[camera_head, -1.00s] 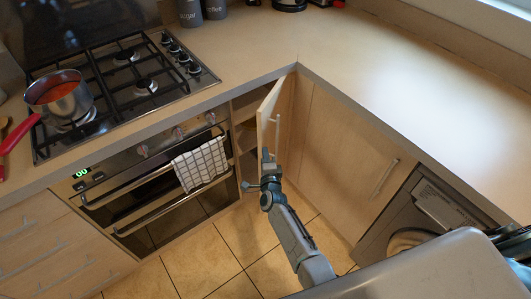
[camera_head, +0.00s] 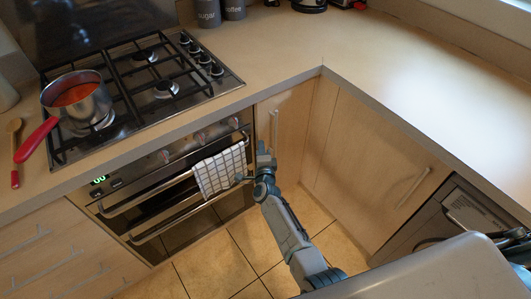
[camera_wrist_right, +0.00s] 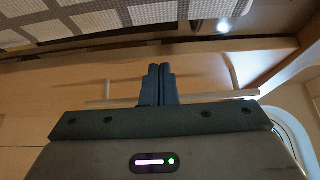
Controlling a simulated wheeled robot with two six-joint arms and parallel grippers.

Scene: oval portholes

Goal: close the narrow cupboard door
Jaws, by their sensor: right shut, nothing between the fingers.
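The narrow cupboard door (camera_head: 292,125) is a pale wood panel between the oven and the inner corner. It stands flush or nearly flush with the cupboard front, and no opening shows beside it in the head view. Its upright bar handle (camera_head: 275,128) is near the oven side. My right gripper (camera_head: 266,153) is shut and empty, close in front of the door by the lower end of the handle. In the right wrist view my gripper's fingers (camera_wrist_right: 157,82) are together against or just before the wood, with the handle bar (camera_wrist_right: 240,93) running behind them. My left gripper is out of view.
The oven (camera_head: 165,195) with a checked towel (camera_head: 220,170) on its rail is just left of my gripper. A wider cupboard door (camera_head: 365,170) and a washing machine stand right. A saucepan (camera_head: 78,97) sits on the hob. The tiled floor (camera_head: 225,265) is clear.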

